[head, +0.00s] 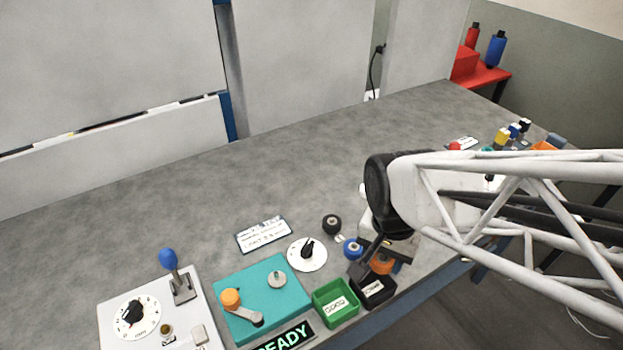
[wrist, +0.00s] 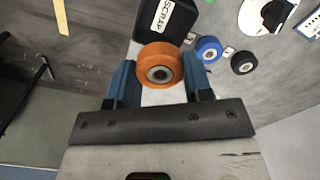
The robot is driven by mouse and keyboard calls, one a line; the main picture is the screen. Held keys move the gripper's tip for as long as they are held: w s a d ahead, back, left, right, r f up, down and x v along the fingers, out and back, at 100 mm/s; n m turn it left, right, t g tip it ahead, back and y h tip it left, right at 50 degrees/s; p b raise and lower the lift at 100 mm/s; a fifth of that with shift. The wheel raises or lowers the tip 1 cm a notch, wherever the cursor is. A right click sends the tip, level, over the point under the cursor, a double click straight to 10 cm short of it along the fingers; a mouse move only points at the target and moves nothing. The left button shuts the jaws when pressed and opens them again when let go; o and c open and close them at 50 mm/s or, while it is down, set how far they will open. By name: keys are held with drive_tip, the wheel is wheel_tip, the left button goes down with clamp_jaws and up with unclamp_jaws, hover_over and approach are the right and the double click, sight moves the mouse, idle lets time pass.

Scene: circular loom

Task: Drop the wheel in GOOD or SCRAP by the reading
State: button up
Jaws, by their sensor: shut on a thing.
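My gripper (wrist: 159,78) is shut on an orange wheel (wrist: 160,62), held between its two blue fingers. In the head view the orange wheel (head: 383,265) shows just behind and right of the black SCRAP bin (head: 374,293), partly hidden by my gripper. In the wrist view the SCRAP bin (wrist: 181,16) lies beyond the wheel. The wheel's height over the bench cannot be told. The green GOOD bin (head: 336,307) stands left of the SCRAP bin. A display (head: 285,338) reads READY. A white dial (head: 307,254) has a black knob; its marks are unreadable.
A blue wheel (head: 353,248) and a black wheel (head: 332,223) stand behind the bins. A teal fixture (head: 262,300) with an orange-knobbed crank is left of the GOOD bin. A white panel (head: 160,310) with a blue-knobbed lever stands further left. The bench's back is clear.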

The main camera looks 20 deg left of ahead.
drive_tip(key=shift+d, duration=0.7)
drive_tip(key=shift+f, duration=0.2)
drive_tip(key=shift+f, duration=2.75)
drive_tip(key=o, duration=1.2)
drive_tip(key=shift+r, duration=0.15)
drive_tip(key=shift+s+r, duration=0.1)
drive_tip(key=shift+r, duration=3.65)
